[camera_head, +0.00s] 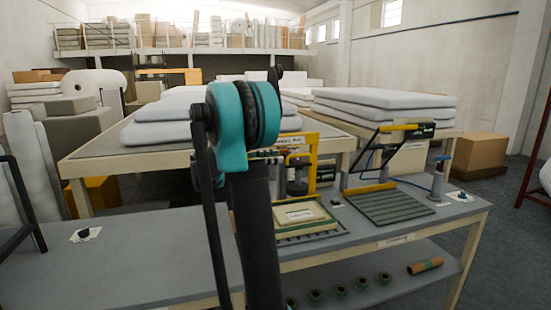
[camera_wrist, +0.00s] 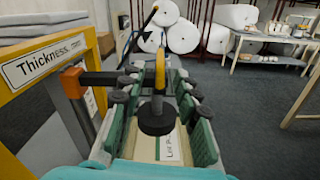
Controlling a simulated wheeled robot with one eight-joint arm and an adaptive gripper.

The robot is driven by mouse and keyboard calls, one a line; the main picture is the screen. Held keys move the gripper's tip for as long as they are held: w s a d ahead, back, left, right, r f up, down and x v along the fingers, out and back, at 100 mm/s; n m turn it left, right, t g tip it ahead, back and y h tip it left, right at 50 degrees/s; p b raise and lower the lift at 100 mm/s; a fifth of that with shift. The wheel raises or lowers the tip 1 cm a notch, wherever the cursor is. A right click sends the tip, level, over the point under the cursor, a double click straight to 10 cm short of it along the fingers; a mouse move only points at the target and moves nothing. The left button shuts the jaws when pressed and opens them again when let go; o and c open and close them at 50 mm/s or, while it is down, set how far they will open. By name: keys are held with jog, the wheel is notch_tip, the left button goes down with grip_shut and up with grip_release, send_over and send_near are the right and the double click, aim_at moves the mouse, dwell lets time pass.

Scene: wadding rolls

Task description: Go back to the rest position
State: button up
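My gripper (camera_wrist: 157,92) shows in the wrist view, with its green-padded fingers spread apart on the left and right. It appears open, and I see nothing clamped between the pads. A black round gauge foot (camera_wrist: 156,119) shows between the fingers in the picture; whether they touch it is unclear.
A yellow-framed thickness gauge (camera_head: 312,150) stands on the grey workbench (camera_head: 150,265), behind a labelled tray (camera_head: 303,215). A slatted plate (camera_head: 390,206) is to the right. White pads (camera_head: 385,100) lie on a table behind. The bench's left part is mostly clear.

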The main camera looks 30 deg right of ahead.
jog(key=s+a+f+m+t+y, duration=0.1)
jog(key=s+a+f+y, duration=0.2)
jog(key=f, duration=0.3)
jog(key=s+a+f+m+t+y, duration=0.2)
jog(key=s+a+f+y, duration=0.1)
jog(key=f, duration=0.4)
jog(key=s+a+f+m+t+y, duration=0.2)
jog(key=s+a+f, duration=0.1)
jog(key=s+f, duration=0.2)
jog(key=shift+a+f+y, duration=0.2)
jog(key=shift+f+y, duration=0.2)
jog(key=shift+f, duration=0.6)
jog(key=s+a+f+m+t+y, duration=0.1)
jog(key=s+a+f+m+y, duration=0.3)
jog(key=a, duration=0.5)
jog(key=s+a+f+m+t+y, duration=0.2)
jog(key=s+a+f+m+y, duration=0.2)
jog(key=a, duration=0.5)
notch_tip(320, 180, down, 4)
jog(key=shift+s+r+y, duration=0.2)
jog(key=shift+s+y, duration=0.2)
jog(key=shift+s, duration=0.65)
